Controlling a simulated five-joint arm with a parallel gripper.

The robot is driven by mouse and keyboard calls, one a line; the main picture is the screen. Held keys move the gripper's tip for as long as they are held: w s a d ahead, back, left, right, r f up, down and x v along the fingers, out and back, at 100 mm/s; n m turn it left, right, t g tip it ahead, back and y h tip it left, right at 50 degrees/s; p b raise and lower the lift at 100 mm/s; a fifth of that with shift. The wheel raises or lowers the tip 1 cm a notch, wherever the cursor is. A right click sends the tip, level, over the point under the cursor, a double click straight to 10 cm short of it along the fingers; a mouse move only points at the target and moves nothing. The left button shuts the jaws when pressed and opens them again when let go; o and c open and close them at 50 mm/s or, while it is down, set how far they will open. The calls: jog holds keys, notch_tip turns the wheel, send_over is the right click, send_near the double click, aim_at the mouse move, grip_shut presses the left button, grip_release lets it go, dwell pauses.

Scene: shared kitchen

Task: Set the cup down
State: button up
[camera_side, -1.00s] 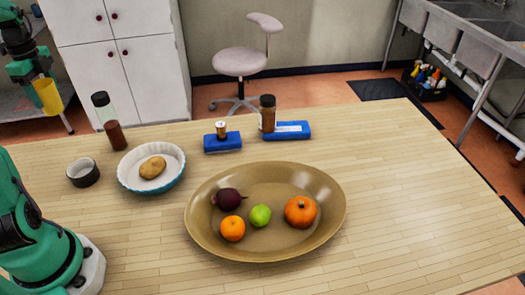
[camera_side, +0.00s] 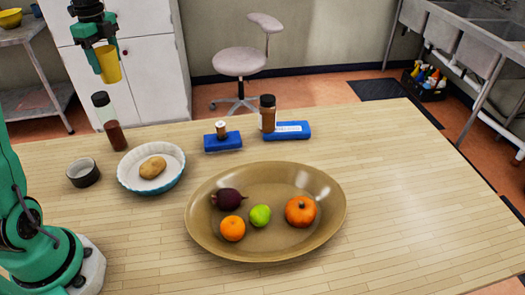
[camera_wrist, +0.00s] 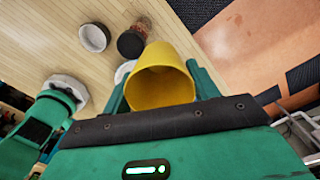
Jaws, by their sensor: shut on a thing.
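A yellow cup (camera_side: 108,64) is held upright or nearly so in my gripper (camera_side: 97,38) at the upper left of the side view. It hangs in the air, well above the wooden table (camera_side: 420,190), near its far left edge. In the wrist view the cup (camera_wrist: 160,80) sits between the two fingers of my gripper (camera_wrist: 157,95). The fingers are shut on it, and its wide opening shows. Nothing else is in my gripper.
A fluted dish (camera_side: 136,184) with a potato (camera_side: 152,167) and a small dark-sided bowl (camera_side: 83,173) stand on the left. A red-brown bottle (camera_side: 116,136) stands behind. A large oval platter (camera_side: 270,254) holds produce. The right side is clear.

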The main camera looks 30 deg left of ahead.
jog(key=w+d+m, duration=0.2)
jog(key=w+d, duration=0.2)
jog(key=d, duration=1)
jog(key=w+d+m, duration=0.3)
jog(key=d, duration=1.1)
jog(key=w+d+m, duration=0.2)
jog(key=w+d, duration=0.2)
jog(key=d, duration=0.9)
jog(key=s+d+m, duration=0.2)
jog(key=s+d, duration=0.4)
jog(key=d, duration=0.4)
jog(key=s+d+m, duration=0.1)
jog(key=s+d, duration=0.5)
jog(key=d, duration=0.4)
jog(key=s+d+m, duration=0.2)
jog(key=s+d, duration=0.3)
jog(key=d, duration=0.5)
jog(key=shift+s+d+f, duration=0.1)
jog(key=shift+f, duration=5.2)
jog(key=shift+s+d+f, duration=0.1)
jog(key=shift+f, duration=5.15)
jog(key=shift+f, duration=0.15)
